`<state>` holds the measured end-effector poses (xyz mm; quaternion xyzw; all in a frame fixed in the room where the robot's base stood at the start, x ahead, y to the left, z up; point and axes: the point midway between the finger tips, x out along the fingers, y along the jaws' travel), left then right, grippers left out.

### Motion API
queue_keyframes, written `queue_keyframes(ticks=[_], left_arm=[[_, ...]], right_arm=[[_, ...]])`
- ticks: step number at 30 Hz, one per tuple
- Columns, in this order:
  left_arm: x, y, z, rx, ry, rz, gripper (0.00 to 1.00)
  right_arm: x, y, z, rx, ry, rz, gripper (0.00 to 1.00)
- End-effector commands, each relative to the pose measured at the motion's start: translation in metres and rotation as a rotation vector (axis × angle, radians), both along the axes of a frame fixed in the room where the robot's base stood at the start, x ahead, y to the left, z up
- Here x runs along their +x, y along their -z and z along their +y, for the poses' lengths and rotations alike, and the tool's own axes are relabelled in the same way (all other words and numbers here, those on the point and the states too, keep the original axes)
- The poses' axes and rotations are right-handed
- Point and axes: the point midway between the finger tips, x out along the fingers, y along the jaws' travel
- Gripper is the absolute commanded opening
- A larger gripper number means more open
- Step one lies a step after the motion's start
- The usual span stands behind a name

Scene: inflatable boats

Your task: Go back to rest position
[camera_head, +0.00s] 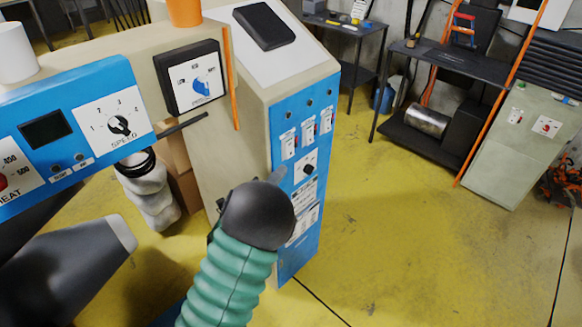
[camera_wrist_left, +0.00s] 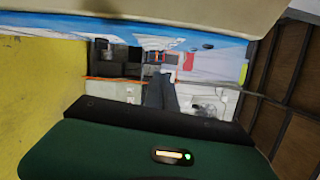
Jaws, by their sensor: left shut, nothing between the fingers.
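My left arm, with a green ribbed sleeve and a dark rounded wrist, comes up from the bottom of the head view. My left gripper (camera_head: 278,175) is mostly hidden behind that wrist; only a small grey tip shows in front of the blue panel (camera_head: 300,262) of the machine. I cannot tell whether it touches the panel. In the left wrist view the dark fingers of the left gripper (camera_wrist_left: 160,92) are together, with nothing held. My right gripper is not in view.
The beige machine (camera_head: 240,125) carries a black knob box (camera_head: 195,80), a blue speed panel (camera_head: 75,125), an orange cup (camera_head: 185,10) and a white cup (camera_head: 15,52). A dark shelf table (camera_head: 450,65) and a pale cabinet (camera_head: 520,150) stand behind. Yellow floor (camera_head: 420,230) to the right is clear.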

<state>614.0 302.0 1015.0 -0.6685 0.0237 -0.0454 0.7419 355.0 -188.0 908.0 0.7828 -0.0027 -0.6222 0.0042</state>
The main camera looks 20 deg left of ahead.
Motion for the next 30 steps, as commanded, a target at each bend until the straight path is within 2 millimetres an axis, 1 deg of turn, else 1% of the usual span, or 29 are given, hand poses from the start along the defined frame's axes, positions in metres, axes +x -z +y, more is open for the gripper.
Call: queue_keyframes(ticks=[3, 7, 17, 20, 22, 23, 24, 26, 27, 29, 30], left_arm=[[-0.005, -0.001, -0.004, 0.001, 0.003, 0.0, 0.0], [-0.005, -0.002, -0.008, 0.005, 0.005, 0.001, 0.0], [-0.005, 0.0, 0.0, -0.011, -0.002, 0.006, 0.0], [-0.006, 0.005, 0.007, -0.117, -0.062, 0.072, 0.0], [-0.011, 0.017, 0.013, -0.283, -0.153, 0.179, 0.0], [-0.016, 0.024, 0.013, -0.374, -0.2, 0.237, 0.0], [-0.025, 0.035, 0.012, -0.508, -0.271, 0.322, 0.0], [-0.047, 0.052, 0.004, -0.713, -0.387, 0.458, 0.0], [-0.066, 0.063, -0.007, -0.841, -0.465, 0.55, 0.0], [-0.1, 0.075, -0.026, -1.015, -0.592, 0.685, 0.0], [-0.125, 0.081, -0.04, -1.113, -0.679, 0.772, 0.0]], right_arm=[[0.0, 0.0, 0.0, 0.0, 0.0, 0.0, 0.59], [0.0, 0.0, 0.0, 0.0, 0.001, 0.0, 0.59], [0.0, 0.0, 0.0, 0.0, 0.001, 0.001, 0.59], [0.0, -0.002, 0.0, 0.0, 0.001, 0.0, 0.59], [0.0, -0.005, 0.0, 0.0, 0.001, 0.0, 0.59], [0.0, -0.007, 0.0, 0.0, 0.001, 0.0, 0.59], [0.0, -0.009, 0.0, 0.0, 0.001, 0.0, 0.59], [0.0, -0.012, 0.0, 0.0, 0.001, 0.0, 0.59], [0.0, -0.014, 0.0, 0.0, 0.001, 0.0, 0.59], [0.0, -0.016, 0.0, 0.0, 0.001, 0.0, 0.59], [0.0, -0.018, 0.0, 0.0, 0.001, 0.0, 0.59]])
